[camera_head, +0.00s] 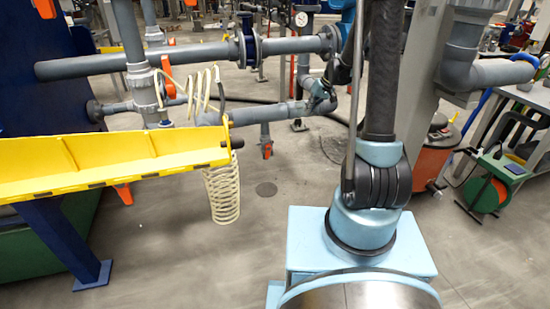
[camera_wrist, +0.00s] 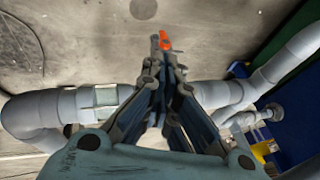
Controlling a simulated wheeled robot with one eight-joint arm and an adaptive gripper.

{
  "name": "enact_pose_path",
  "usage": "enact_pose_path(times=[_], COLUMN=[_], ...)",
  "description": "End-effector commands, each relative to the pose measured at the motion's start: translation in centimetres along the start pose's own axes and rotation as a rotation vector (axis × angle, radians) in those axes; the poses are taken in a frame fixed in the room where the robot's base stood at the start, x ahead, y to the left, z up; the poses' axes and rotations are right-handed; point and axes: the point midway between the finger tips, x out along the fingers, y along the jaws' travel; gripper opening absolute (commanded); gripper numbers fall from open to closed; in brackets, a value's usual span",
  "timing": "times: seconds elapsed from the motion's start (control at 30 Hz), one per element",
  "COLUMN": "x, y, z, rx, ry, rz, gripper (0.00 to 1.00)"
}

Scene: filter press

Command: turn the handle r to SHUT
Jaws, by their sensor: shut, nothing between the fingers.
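A small orange handle (camera_wrist: 165,41) shows in the wrist view just beyond my fingertips. I cannot tell whether the fingers touch it. In the head view, a small orange handle (camera_head: 266,151) hangs on a short grey stub under the horizontal grey pipe; it appears to be the same one. No label is readable, so I cannot confirm that it is handle r. My gripper (camera_wrist: 161,58) is shut and empty, its fingers pointing past the grey pipe (camera_wrist: 60,108) towards the floor. In the head view the gripper is small and unclear near the pipe's right end.
A yellow trough (camera_head: 110,165) juts in from the left, with a coiled cream hose (camera_head: 222,195) hanging at its end. Other orange handles (camera_head: 168,76) sit on the left pipework. A grey column (camera_head: 418,90) stands right. The floor below the pipe is clear.

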Motion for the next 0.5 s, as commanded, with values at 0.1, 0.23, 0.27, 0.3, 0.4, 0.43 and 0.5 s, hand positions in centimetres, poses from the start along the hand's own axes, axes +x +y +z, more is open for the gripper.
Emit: enact_pose_path(times=[0.1,0.23,0.27,0.3,0.4,0.43,0.5], x=[3.0,6.2,6.9,7.9,10.5,11.3,13.1], y=[0.9,1.8,2.0,2.3,3.0,3.1,3.6], z=[-1.4,-2.7,-2.9,-3.2,-3.9,-4.0,-4.4], rx=[-0.016,-0.032,-0.036,-0.041,-0.053,-0.057,-0.066], ry=[0.008,0.018,0.020,0.024,0.031,0.034,0.040], rz=[-0.022,-0.046,-0.052,-0.060,-0.077,-0.083,-0.096], gripper=[0.00,0.00,0.00,0.00,0.00,0.00,0.00])
